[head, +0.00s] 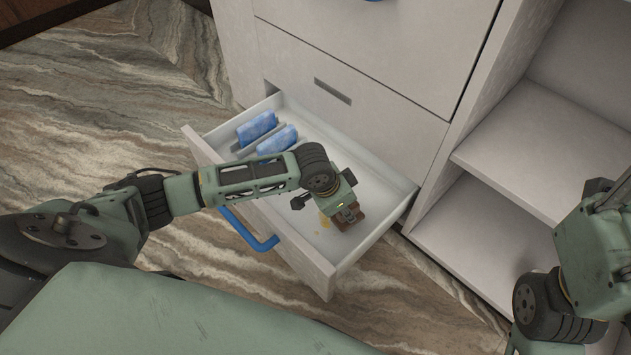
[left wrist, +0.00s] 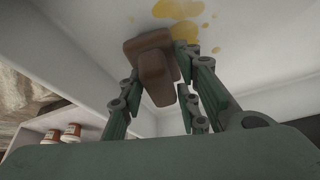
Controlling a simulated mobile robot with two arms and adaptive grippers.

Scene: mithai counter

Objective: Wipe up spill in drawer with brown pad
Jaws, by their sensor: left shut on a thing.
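The open drawer (head: 312,265) is white inside with a blue handle on its front. A yellow-orange spill (head: 324,220) lies on the drawer floor; in the left wrist view it shows as several patches (left wrist: 178,9). My left gripper (head: 343,208) is down in the drawer, shut on the brown pad (head: 348,216). In the left wrist view the pad (left wrist: 152,72) sits between the fingers, right beside the spill; I cannot tell whether it touches the floor. In the head view my arm hides part of the drawer. My right arm shows at the right edge, but its gripper fingertips are out of view.
Two blue objects (head: 257,128) (head: 278,140) with grey parts lie at the drawer's far left end. Open white shelves (head: 520,150) stand to the right. Jars with reddish-brown labels (left wrist: 72,133) show in the left wrist view. The marbled floor (head: 120,100) at the left is clear.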

